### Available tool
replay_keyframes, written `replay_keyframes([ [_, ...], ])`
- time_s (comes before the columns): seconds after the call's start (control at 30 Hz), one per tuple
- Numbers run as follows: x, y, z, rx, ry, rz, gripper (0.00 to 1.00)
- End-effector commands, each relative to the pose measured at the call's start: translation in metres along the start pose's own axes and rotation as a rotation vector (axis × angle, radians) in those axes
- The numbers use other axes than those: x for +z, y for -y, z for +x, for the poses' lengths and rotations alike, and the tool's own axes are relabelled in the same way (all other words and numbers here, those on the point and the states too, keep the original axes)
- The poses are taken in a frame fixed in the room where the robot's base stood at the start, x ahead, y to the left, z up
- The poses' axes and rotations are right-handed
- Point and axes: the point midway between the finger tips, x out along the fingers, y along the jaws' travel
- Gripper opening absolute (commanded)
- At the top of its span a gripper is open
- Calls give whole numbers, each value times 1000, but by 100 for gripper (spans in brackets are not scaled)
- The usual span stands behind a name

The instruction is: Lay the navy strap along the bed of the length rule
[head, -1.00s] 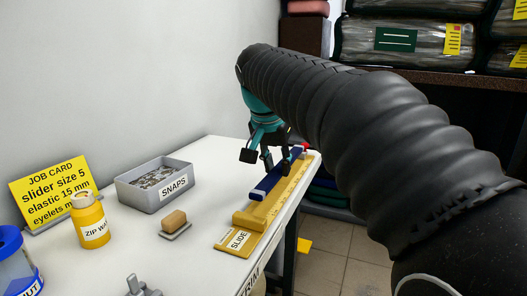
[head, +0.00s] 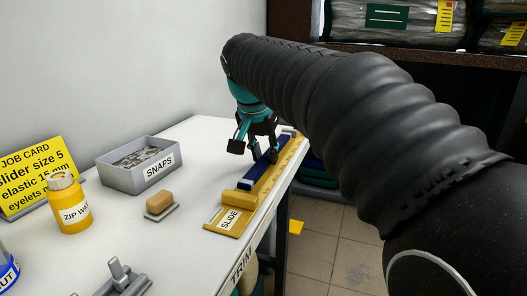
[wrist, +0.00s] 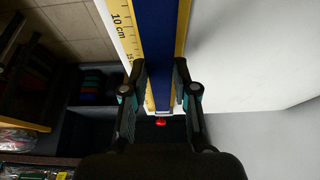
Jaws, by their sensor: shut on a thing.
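The navy strap (head: 262,176) is a long, straight dark blue piece lying lengthwise along the yellow length rule (head: 286,163) at the table's right edge. Its near end is close to the rule's raised yellow end block. My gripper (head: 265,157) points down over the strap and is shut on it. In the wrist view the strap (wrist: 157,38) runs between my two fingers (wrist: 159,72), with yellow rule edges on both sides and the scale (wrist: 119,20) to its left. Whether its underside touches the bed all along cannot be told.
The SLIDE label (head: 229,219) marks the rule's near end. On the white table stand a grey SNAPS bin (head: 140,170), a tan block on a small plate (head: 159,203), a yellow bottle (head: 69,205) and a grey clamp-like tool (head: 122,280). Shelves with bagged comforters stand behind.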

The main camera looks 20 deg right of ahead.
Motion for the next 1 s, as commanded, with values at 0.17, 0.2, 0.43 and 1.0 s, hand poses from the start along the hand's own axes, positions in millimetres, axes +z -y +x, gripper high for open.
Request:
replay_keyframes([
  [0.17, 0, 0, 0, 0, 0, 1, 0],
  [0.2, 0, 0, 0, 0, 0, 1, 0],
  [0.43, 1, 0, 2, 0, 0, 1, 0],
  [1.0, 4, 0, 9, 0, 0, 1, 0],
])
